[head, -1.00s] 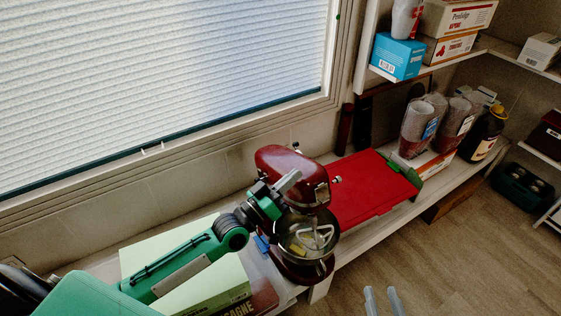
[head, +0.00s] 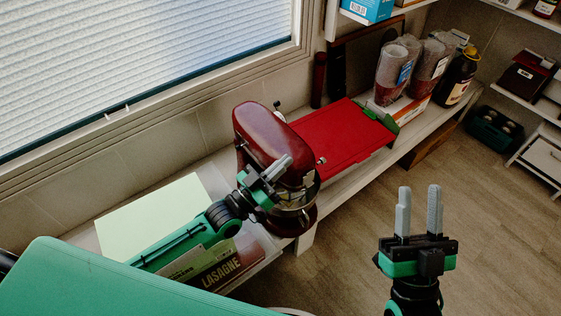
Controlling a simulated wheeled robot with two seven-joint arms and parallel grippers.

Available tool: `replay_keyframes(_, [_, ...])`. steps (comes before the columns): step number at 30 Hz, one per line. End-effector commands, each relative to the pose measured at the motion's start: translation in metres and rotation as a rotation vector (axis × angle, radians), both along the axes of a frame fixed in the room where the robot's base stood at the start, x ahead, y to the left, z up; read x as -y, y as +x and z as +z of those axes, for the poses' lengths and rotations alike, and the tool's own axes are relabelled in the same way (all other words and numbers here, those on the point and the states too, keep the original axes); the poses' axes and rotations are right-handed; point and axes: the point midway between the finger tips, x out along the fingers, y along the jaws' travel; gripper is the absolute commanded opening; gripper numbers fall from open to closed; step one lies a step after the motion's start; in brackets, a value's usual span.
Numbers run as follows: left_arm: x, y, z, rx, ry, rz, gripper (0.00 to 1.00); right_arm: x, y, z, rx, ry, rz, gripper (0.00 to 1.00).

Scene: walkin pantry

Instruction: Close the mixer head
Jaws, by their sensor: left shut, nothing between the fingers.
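The red stand mixer (head: 275,142) stands on the shelf by the window. Its head looks lowered over the metal bowl (head: 294,219), which is largely hidden by the head and my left gripper. My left gripper (head: 279,166) is shut and empty, lying against or just in front of the near side of the mixer head; I cannot tell if it touches. My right gripper (head: 418,211) is open and empty, pointing up over the floor, well apart from the mixer.
A red board or box (head: 345,142) lies right of the mixer. Stacked cups (head: 393,73) and a dark bottle (head: 456,77) stand farther along the shelf. A lasagne box (head: 222,276) and a pale green box (head: 150,218) lie left. The floor at right is open.

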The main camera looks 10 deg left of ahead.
Motion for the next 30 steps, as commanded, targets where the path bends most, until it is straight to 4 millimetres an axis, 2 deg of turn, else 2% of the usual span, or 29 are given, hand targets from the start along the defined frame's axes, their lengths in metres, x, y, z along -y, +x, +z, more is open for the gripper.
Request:
replay_keyframes(13, [0.0, 0.001, 0.003, -0.001, -0.001, 0.001, 0.0, -0.001, 0.003, -0.001, -0.027, -0.007, 0.003, 0.36])
replay_keyframes(23, [0.0, 0.006, 0.02, -0.001, -0.001, 0.001, 0.0, -0.021, 0.013, -0.061, -0.367, -0.086, 0.053, 0.36])
replay_keyframes(30, [0.0, 0.01, 0.033, 0.0, -0.001, 0.002, 0.0, -0.036, 0.005, -0.112, -0.634, -0.152, 0.102, 0.36])
